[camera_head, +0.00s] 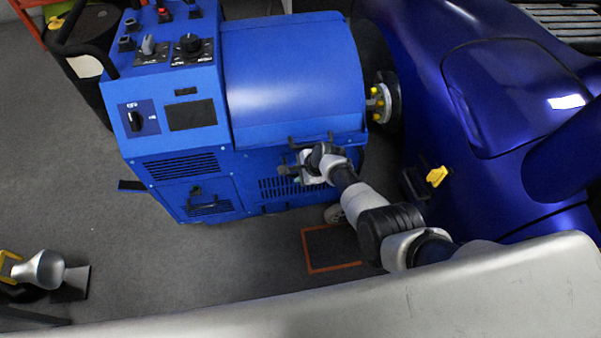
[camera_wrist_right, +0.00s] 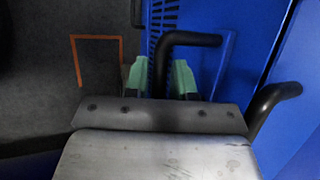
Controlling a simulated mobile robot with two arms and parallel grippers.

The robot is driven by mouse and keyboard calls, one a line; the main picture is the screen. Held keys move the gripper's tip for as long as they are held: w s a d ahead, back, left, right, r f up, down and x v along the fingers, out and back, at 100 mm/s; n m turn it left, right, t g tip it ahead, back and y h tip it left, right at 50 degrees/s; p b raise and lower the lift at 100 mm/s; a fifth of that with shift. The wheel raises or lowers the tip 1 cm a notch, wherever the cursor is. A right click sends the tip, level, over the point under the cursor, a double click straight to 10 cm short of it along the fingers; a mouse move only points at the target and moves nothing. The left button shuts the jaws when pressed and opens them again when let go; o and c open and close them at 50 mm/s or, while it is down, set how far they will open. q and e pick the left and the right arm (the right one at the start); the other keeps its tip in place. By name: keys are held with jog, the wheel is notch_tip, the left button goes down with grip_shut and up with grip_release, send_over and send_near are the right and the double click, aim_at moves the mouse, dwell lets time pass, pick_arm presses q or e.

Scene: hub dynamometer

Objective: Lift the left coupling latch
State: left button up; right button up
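The blue dynamometer cabinet (camera_head: 292,75) stands in the middle of the head view. My right gripper (camera_head: 298,176) is at its near side, low on the right. In the right wrist view its two green fingertips (camera_wrist_right: 161,79) stand apart on either side of a black bent bar (camera_wrist_right: 190,39), apparently a latch handle. Narrow gaps seem to show between bar and fingers, and I cannot tell whether they touch. A second black bent handle (camera_wrist_right: 274,95) is to the right, outside the fingers. I cannot tell which is the left coupling latch. My left gripper is not in view.
A dark blue car (camera_head: 500,80) stands close on the right, with a hub (camera_head: 384,102) facing the cabinet. A yellow part (camera_head: 437,176) sits beside the car. An orange floor outline (camera_head: 306,252) is below my right arm.

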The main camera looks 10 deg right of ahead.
jog(key=p+v, duration=0.6)
jog(key=v, duration=0.4)
jog(key=shift+s+r+p, duration=0.15)
jog(key=shift+r+p, duration=0.2)
jog(key=shift+d, duration=0.15)
